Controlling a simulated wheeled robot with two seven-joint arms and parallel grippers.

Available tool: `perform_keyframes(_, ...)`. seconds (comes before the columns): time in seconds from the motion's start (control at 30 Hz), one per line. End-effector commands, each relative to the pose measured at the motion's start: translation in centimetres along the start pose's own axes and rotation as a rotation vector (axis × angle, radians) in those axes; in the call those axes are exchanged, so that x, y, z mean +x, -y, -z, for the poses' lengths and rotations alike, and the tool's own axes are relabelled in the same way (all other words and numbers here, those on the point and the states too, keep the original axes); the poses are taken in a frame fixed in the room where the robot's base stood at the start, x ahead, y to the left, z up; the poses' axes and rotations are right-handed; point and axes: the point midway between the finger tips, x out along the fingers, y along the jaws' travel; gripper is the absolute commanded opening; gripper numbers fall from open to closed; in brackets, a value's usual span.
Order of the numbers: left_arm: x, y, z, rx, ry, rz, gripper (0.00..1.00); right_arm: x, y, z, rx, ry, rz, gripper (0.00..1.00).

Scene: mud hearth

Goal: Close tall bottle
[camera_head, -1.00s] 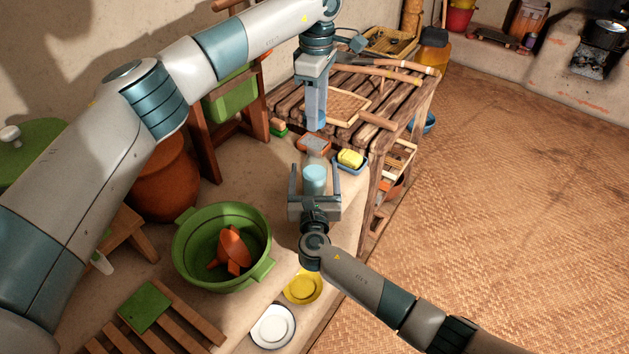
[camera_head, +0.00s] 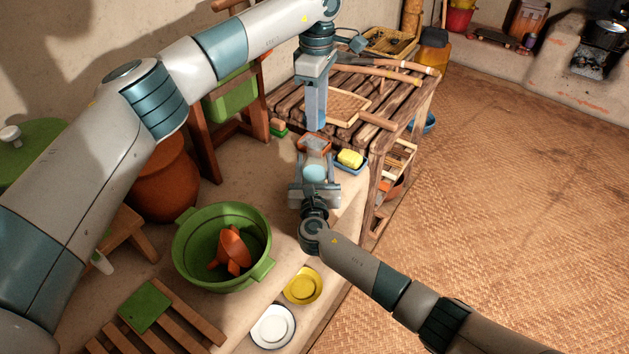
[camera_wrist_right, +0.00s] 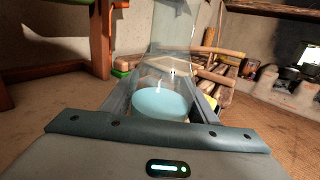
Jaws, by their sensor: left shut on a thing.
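The tall bottle (camera_head: 314,173) is clear with a pale blue part low down, on the ledge at the picture's centre. It also shows in the right wrist view (camera_wrist_right: 160,103), with clear walls rising above the pale blue part. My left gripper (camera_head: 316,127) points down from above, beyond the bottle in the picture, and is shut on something. What it holds is too small or hidden to make out.
A blue dish with a yellow block (camera_head: 350,159) is close right of the bottle, and an orange-brown tray (camera_head: 308,143) lies behind. A green basin (camera_head: 190,250) with an orange thing inside stands left. Yellow (camera_head: 303,286) and white (camera_head: 273,327) plates lie in front. A slatted table (camera_head: 290,100) stands behind.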

Motion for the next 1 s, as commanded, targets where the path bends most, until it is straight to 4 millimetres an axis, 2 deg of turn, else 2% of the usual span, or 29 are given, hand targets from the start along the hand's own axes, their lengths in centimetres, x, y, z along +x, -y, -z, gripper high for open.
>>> perform_keyframes(0.17, 0.6, 0.0, 0.0, 0.0, 0.0, 0.001, 0.18, 0.0, 0.0, 0.0, 0.0, 0.0, 0.0, 0.13)
perform_keyframes(0.53, 4.7, 0.0, -0.1, 0.0, -0.001, 0.001, 0.18, 0.0, 0.0, 0.0, 0.0, 0.0, 0.0, 0.13)
perform_keyframes(1.0, 5.0, 0.0, -0.1, 0.0, -0.001, 0.0, 0.18, 0.0, 0.1, 0.0, 0.0, 0.0, 0.001, 0.13)
